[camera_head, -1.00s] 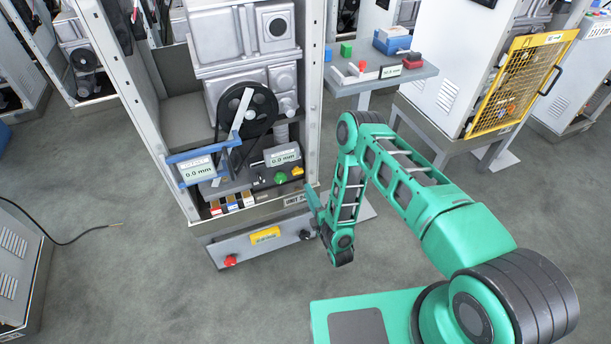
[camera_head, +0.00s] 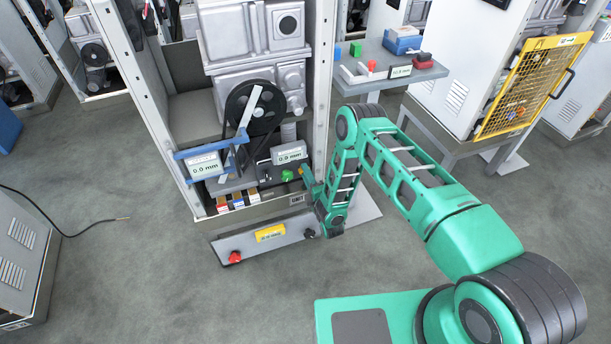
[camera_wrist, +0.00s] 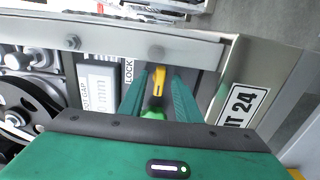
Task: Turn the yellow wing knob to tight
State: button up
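The yellow wing knob (camera_wrist: 158,86) shows in the wrist view, beside the "LOCK" label (camera_wrist: 129,72) and between the two green fingers of my gripper (camera_wrist: 161,90). The fingers are apart and lie on either side of the knob, with gaps visible. A green knob (camera_wrist: 154,114) is nearer the palm, partly hidden by it. In the head view my gripper (camera_head: 307,178) reaches the lower right of the machine cabinet. The green knob (camera_head: 287,174) shows just left of it there. The yellow knob is mostly hidden by the gripper in that view.
A black pulley (camera_head: 255,107) and gauges reading 0.0 mm (camera_head: 205,166) are left of the knobs. The cabinet's right post (camera_head: 319,90) stands close to my arm. A lower panel with a red button (camera_head: 235,257) is below.

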grip_shut()
jog(key=shift+s+a, duration=0.1)
jog(key=shift+a, duration=0.05)
jog(key=m, duration=0.3)
jog(key=shift+f, duration=0.1)
jog(key=m, duration=0.5)
jog(key=shift+m, duration=0.3)
jog(key=m, duration=0.4)
jog(key=shift+d+f, duration=0.1)
jog(key=shift+d, duration=0.1)
jog(key=m, duration=0.5)
jog(key=shift+s, duration=0.1)
jog(key=shift+m, duration=0.3)
dwell(0.3)
